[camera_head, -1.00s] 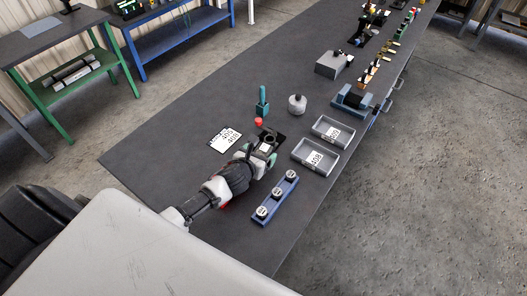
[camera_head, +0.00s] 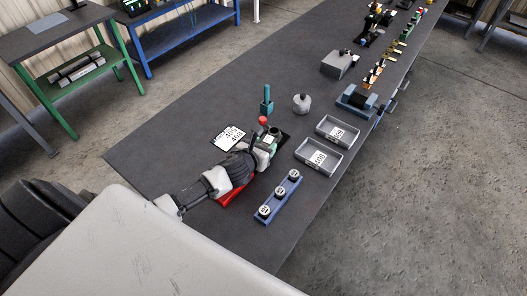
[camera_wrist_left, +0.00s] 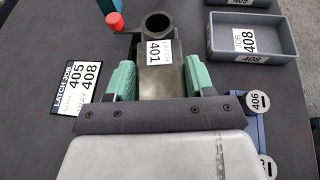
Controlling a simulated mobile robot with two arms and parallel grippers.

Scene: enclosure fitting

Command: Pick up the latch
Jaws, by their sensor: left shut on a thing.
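In the left wrist view a dark grey block with a round, ring-like top and a white label 401 (camera_wrist_left: 158,78) stands between the green finger pads of my left gripper (camera_wrist_left: 162,84). The gripper is shut on this block. In the head view my left gripper (camera_head: 266,146) is low over the table, beside a white card (camera_head: 229,137). In the wrist view that card (camera_wrist_left: 76,87) reads latch job 405, tray 408. My right gripper is not in view.
A grey tray labelled 408 (camera_head: 335,167) and another grey tray (camera_head: 354,129) lie to the right. A blue rack (camera_head: 262,219) holds round labelled pieces. A red-topped piece (camera_head: 263,121), a teal upright piece (camera_head: 267,106) and a grey knobbed piece (camera_head: 302,107) stand beyond the gripper.

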